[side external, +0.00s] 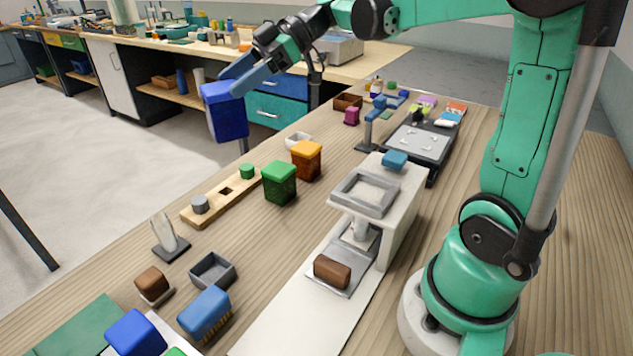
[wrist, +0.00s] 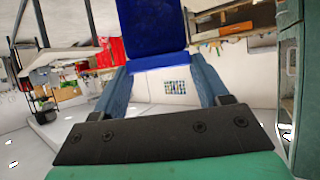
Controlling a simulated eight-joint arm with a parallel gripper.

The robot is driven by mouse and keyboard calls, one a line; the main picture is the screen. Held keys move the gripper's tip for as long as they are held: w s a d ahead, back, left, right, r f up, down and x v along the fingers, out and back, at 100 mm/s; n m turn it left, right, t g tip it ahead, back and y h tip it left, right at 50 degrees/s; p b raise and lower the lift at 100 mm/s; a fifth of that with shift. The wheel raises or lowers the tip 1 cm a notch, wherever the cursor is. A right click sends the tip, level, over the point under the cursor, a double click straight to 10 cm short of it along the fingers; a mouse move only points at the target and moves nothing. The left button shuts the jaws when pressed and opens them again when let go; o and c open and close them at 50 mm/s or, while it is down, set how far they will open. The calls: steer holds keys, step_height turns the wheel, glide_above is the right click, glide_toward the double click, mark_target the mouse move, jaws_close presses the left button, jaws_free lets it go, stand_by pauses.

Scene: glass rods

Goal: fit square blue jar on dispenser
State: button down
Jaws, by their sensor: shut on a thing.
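A square blue jar (side external: 226,116) hangs in the air over the far left side of the table in the side view. My gripper (side external: 230,85) is shut on its upper part. In the wrist view the blue jar (wrist: 152,28) sits between the two blue fingers of my gripper (wrist: 160,62), and its far end is cut off by the frame. A white stand (side external: 402,205) with a square grey open tray (side external: 366,193) on top looks like the dispenser. It is to the right of the jar and apart from it. A brown block (side external: 332,271) lies on the plate below the tray.
A green jar (side external: 279,182) and an orange jar (side external: 306,160) stand between the held jar and the white stand. A wooden board (side external: 222,196) with pegs lies left of them. A blue brush (side external: 205,312) and a blue block (side external: 135,333) are near the front.

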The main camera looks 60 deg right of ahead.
steer(key=shift+d+r+n+g, duration=0.2)
steer(key=shift+r+n+g, duration=0.1)
steer(key=shift+r, duration=0.1)
steer(key=shift+f, duration=0.1)
step_height(320, 180, down, 20)
steer(key=shift+s+r, duration=0.1)
steer(key=shift+r, duration=0.15)
jaws_free()
